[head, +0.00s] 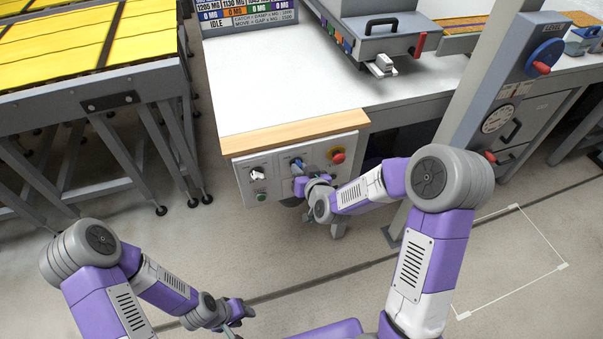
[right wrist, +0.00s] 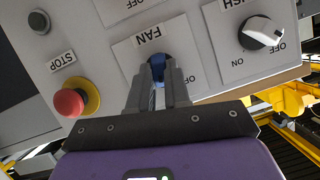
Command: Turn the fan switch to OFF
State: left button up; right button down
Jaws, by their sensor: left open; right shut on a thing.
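The fan switch is a blue knob (right wrist: 157,60) below the FAN label on the grey control panel (head: 240,187). The knob also shows in the head view (head: 296,163), partly hidden by my gripper. My right gripper (right wrist: 159,82) is shut on the knob, its two fingers on either side of it. In the head view my right gripper (head: 300,178) is in front of the panel. My left gripper (head: 242,311) is open and empty, low over the floor.
A red stop button (right wrist: 68,102) on a yellow collar sits beside the fan switch. On the other side is a white knob (right wrist: 263,34) with ON and OFF marks. A green button (head: 261,197) is below the white knob. A grey post (head: 480,110) stands to the right.

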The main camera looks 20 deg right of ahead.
jog(key=shift+a+f+n+t+h+p, duration=0.15)
jog(key=shift+n+h+p, duration=0.1)
jog(key=shift+n+h, duration=0.8)
jog(key=shift+a+r+n+t+h+p, duration=0.1)
jog(key=shift+n+t+h+p, duration=0.15)
jog(key=shift+n+h, duration=0.85)
jog(key=shift+a+f+n+t+h+p, duration=0.2)
jog(key=shift+n+h, duration=0.25)
jog(key=shift+n, duration=1.2)
jog(key=c, duration=1.1)
grip_release()
jog(key=shift+r, duration=0.1)
jog(key=p+v, duration=0.1)
jog(key=v, duration=0.6)
jog(key=shift+s+a+r, duration=0.1)
jog(key=shift+s, duration=0.2)
